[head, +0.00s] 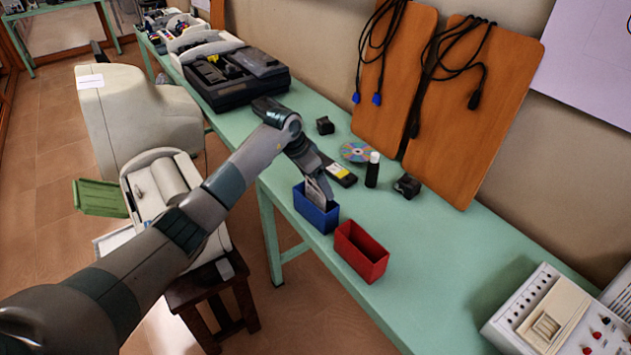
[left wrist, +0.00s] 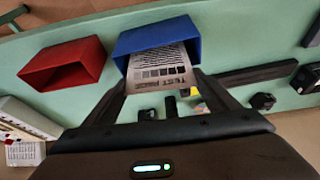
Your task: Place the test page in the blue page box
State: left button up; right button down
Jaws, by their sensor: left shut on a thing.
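The test page (left wrist: 160,66), a pale sheet with printed text and dark blocks, is between the fingers of my left gripper (left wrist: 163,88). The page's far part overlaps the mouth of the blue page box (left wrist: 150,35) and seems to reach inside it. In the head view, my left gripper (head: 320,198) points down at the blue box (head: 316,216), with a bit of the page (head: 313,190) visible beside the fingers. The gripper is shut on the page. The page's lower end is hidden by the box wall. My right gripper is not in view.
A red box (head: 361,251) stands just right of the blue one on the green table (head: 430,270). A black-and-yellow item (head: 342,174), a dark bottle (head: 372,172), a disc (head: 355,152) and small black blocks stand behind. A white device (head: 550,315) is at the right.

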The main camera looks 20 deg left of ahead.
pick_arm(q)
jog(key=shift+f, duration=0.5)
jog(key=shift+f, duration=0.15)
jog(key=o, duration=1.3)
jog(key=shift+c, duration=0.2)
jog(key=shift+r, duration=0.25)
jog(key=shift+s+a+r, duration=0.15)
jog(key=shift+a+r, duration=0.05)
jog(key=shift+r, duration=0.35)
jog(key=b+v, duration=0.3)
jog(key=v, duration=0.7)
jog(key=shift+s+r, duration=0.2)
jog(key=shift+r, duration=0.1)
jog(key=shift+f, duration=0.1)
